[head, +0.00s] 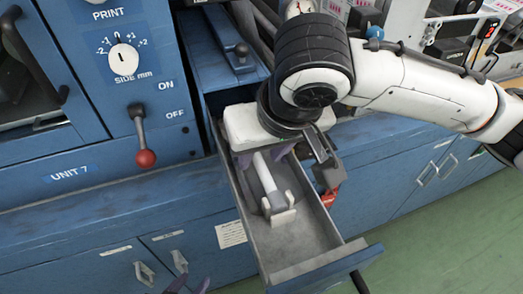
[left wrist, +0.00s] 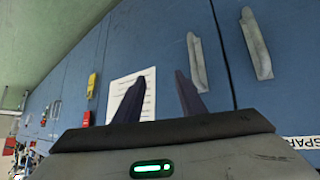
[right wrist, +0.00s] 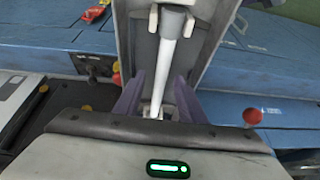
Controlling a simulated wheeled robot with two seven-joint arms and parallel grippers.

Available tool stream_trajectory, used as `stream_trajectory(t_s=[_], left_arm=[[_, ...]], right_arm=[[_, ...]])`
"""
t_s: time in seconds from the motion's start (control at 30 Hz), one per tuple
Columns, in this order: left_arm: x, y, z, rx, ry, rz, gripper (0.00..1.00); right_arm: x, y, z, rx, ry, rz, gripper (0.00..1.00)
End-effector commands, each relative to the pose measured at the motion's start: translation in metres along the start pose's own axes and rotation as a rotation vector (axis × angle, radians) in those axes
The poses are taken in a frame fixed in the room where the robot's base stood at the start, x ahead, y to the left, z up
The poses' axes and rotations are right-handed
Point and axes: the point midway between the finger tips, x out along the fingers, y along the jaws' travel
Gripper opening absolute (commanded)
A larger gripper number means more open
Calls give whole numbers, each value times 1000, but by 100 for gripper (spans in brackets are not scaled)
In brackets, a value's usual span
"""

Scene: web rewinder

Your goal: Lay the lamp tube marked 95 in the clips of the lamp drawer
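The lamp drawer (head: 312,235) is pulled out of the blue cabinet. A white lamp tube (head: 265,172) lies lengthwise over it; no number is legible on it. Its near end sits between the prongs of a white clip (head: 284,217), also seen in the right wrist view (right wrist: 188,24). The far end and far clip are mostly hidden by my right gripper (head: 277,152). In the right wrist view my right gripper (right wrist: 158,95) is open, its purple fingers on either side of the tube with gaps. My left gripper (head: 188,287) is open and empty, low before the cabinet (left wrist: 160,95).
A red-knobbed lever (head: 146,158) and a dial (head: 123,60) are on the panel left of the drawer. Cabinet doors with handles (head: 147,272) and a paper label (head: 230,234) are below. Green floor (head: 440,235) lies open at the right.

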Motion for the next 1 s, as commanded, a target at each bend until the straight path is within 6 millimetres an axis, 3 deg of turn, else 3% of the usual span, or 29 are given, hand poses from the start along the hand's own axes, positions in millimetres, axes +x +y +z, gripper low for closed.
stream_trajectory(t_s=[0.17,0.4,0.6,1.0], left_arm=[[-2,0,-2,-1,2,-1,37],[-5,-2,-5,-3,2,-4,37],[-6,-3,-5,-5,1,-6,37],[-6,-3,-3,-6,-1,-6,37]], right_arm=[[-18,0,-1,-1,3,-1,37],[-66,-1,-2,-3,5,-2,37],[-94,0,-1,-1,3,-1,37],[-103,0,0,0,1,0,37]])
